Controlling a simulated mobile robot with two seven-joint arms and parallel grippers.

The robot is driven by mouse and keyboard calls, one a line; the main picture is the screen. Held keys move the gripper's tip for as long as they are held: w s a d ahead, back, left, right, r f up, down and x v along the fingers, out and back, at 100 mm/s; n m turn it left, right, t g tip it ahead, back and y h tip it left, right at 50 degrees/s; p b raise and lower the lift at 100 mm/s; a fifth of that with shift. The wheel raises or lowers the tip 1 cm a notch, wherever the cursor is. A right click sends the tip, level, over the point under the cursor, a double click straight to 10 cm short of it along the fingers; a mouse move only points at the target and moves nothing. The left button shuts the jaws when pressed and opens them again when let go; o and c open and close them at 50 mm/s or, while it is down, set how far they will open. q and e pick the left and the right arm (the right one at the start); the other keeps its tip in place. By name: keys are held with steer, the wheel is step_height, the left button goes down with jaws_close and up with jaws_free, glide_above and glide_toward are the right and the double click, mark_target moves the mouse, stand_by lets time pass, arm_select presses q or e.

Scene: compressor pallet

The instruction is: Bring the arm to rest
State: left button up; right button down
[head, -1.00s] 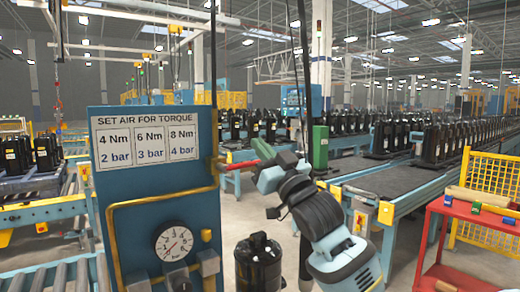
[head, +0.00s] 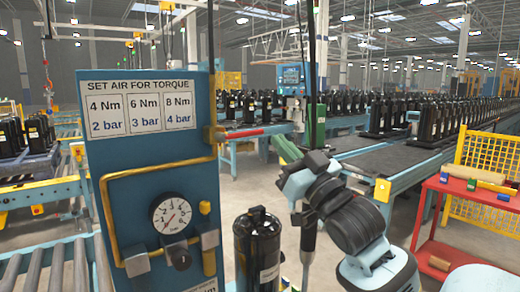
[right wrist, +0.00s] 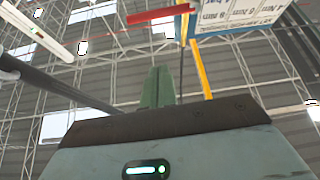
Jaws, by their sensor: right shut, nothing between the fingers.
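My right arm comes in from the lower right in the head view. In the right wrist view the green fingers (right wrist: 158,87) are together, pointing up towards the roof. The red valve lever (head: 242,133) sticks out level to the right from the blue panel, above and left of the gripper and apart from it. The lever also shows in the right wrist view (right wrist: 160,14). My left gripper is not in view.
The blue panel (head: 150,160) carries a torque sign, yellow pipe and gauge (head: 171,214). A green-bodied hanging tool (head: 316,124) is close to my right gripper. A black compressor (head: 258,245) stands below. A red cart (head: 470,213) is at right; conveyors lie behind.

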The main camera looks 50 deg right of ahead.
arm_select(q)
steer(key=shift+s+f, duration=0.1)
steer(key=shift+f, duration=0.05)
